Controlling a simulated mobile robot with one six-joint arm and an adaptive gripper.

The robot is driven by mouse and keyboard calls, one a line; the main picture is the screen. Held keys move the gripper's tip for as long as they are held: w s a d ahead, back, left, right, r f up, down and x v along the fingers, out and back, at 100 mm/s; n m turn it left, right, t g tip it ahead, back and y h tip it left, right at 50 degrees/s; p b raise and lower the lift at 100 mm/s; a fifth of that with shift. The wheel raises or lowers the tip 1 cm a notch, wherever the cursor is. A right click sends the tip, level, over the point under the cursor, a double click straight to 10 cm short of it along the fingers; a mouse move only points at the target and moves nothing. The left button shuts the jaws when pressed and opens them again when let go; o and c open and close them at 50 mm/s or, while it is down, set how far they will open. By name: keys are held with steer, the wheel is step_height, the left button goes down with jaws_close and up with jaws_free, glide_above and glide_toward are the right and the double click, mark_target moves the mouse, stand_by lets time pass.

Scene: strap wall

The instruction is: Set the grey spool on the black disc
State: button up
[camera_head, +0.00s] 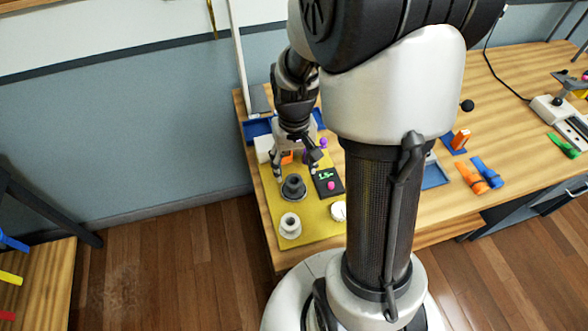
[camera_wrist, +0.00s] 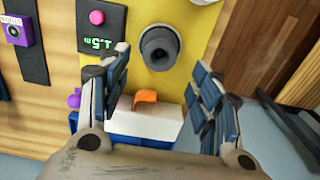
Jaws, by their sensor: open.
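A dark grey spool (camera_head: 293,184) stands upright on the yellow mat, and it also shows in the wrist view (camera_wrist: 160,46) with its round hollow top facing up. A wider dark rim shows around its foot; I cannot tell whether this is the black disc or the spool's own flange. My gripper (camera_head: 294,171) points down, open and empty, just behind the dark spool. In the wrist view its fingers (camera_wrist: 162,60) are spread to either side below the spool, apart from it. A paler, whitish-grey spool (camera_head: 289,226) stands nearer the mat's front edge.
A black meter with a green readout (camera_head: 328,182) lies right of the dark spool. A white round thing (camera_head: 338,211) lies near the front. An orange piece (camera_wrist: 145,97) on a white block and a blue tray (camera_head: 257,128) are behind. My column hides part of the table.

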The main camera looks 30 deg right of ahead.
steer(key=s+a+r+n+t+p, duration=0.1)
steer(key=s+a+r, duration=0.15)
steer(key=r, duration=0.55)
steer(key=s+a+r+t+p, duration=0.1)
steer(key=s+a+r, duration=0.15)
steer(key=r, duration=0.55)
steer(key=s+a+r+n+t, duration=0.2)
steer(key=s+a+r, duration=0.3)
steer(key=s, duration=0.3)
steer(key=shift+s+a+t, duration=0.3)
steer(key=shift+a, duration=0.05)
